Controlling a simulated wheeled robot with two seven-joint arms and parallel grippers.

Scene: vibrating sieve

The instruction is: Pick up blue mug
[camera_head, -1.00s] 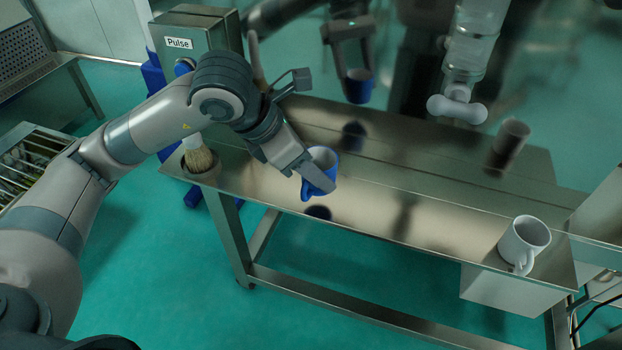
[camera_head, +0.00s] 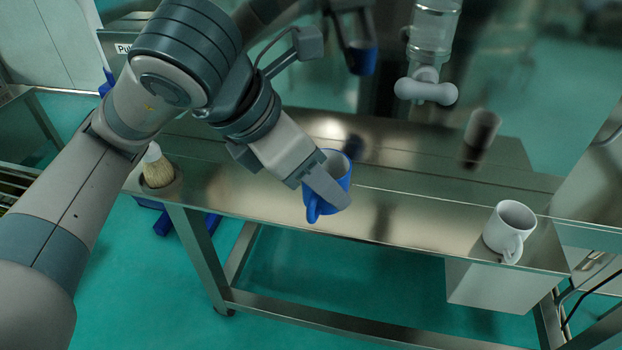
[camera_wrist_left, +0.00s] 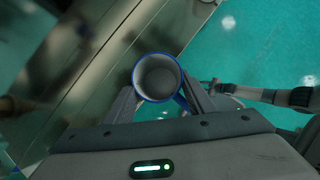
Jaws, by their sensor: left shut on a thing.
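The blue mug (camera_head: 338,168) has a pale inside and is held upright or nearly so, with its handle toward the front. In the head view my left gripper (camera_head: 325,185) is shut on it, one finger crossing its near side. The mug appears above the steel table; the exact gap is hard to tell. In the left wrist view the mug (camera_wrist_left: 158,77) sits between the two fingers of the gripper (camera_wrist_left: 157,100), its open rim facing the camera. My right gripper is not in view.
A white mug (camera_head: 510,230) stands at the right end of the steel table (camera_head: 420,225). A brush (camera_head: 157,168) stands at the left end. A white tap-like handle (camera_head: 426,91) hangs over the back. Shiny back panels mirror the mugs and arm. The table's middle is clear.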

